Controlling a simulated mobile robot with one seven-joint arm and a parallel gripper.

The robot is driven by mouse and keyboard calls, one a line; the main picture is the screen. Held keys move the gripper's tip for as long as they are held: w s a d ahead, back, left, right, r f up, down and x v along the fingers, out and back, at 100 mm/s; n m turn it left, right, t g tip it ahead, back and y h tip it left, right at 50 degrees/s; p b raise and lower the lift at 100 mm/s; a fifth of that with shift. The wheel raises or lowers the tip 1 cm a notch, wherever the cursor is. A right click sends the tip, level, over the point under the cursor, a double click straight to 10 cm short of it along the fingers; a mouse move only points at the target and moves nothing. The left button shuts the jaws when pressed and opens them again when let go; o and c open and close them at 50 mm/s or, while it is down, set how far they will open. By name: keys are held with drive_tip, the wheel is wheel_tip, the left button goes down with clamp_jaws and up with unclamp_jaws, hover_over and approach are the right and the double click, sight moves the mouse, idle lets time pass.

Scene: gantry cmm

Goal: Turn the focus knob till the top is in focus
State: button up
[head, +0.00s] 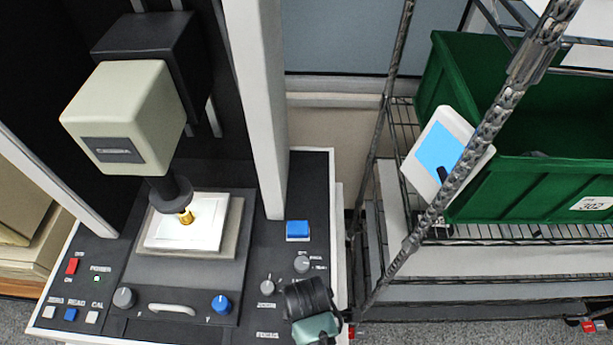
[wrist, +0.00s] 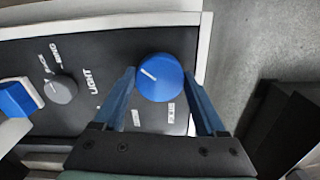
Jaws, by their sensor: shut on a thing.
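In the wrist view a round blue knob (wrist: 161,78) with a white pointer line sits on the black panel. The line points to the upper left. My gripper (wrist: 160,82) has its two blue fingers on either side of the knob, shut on it. In the head view my gripper (head: 312,302) is over the panel's lower right corner and hides this knob. The microscope-like head (head: 125,118) points down at a white plate (head: 180,235) with a small gold part (head: 186,217).
A grey knob (wrist: 62,88) and blue button (wrist: 17,98) lie beside the held knob. Another blue knob (head: 221,304) and a white handle (head: 172,309) are at the panel's front. A wire rack with a green bin (head: 540,185) stands right, its slanted post near my gripper.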

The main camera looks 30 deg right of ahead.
drive_tip(key=m+p, duration=0.2)
drive_tip(key=m, duration=0.1)
drive_tip(key=shift+r, duration=0.15)
drive_tip(key=m+p, duration=0.2)
drive_tip(key=m, duration=0.2)
drive_tip(key=shift+a+m, duration=0.1)
drive_tip(key=shift+m, duration=0.2)
drive_tip(key=m+p, duration=0.1)
drive_tip(key=m, duration=0.2)
drive_tip(key=shift+m+p, duration=0.3)
drive_tip(key=m+p, duration=0.1)
drive_tip(key=m, duration=0.2)
drive_tip(key=shift+m, duration=0.3)
drive_tip(key=m+p, duration=0.2)
drive_tip(key=m, duration=0.5)
drive_tip(key=shift+a, duration=0.1)
drive_tip(key=m, duration=0.3)
drive_tip(key=shift+w+m, duration=0.1)
drive_tip(key=shift+m, duration=0.3)
drive_tip(key=shift+m+p, duration=0.5)
drive_tip(key=shift+m, duration=1.4)
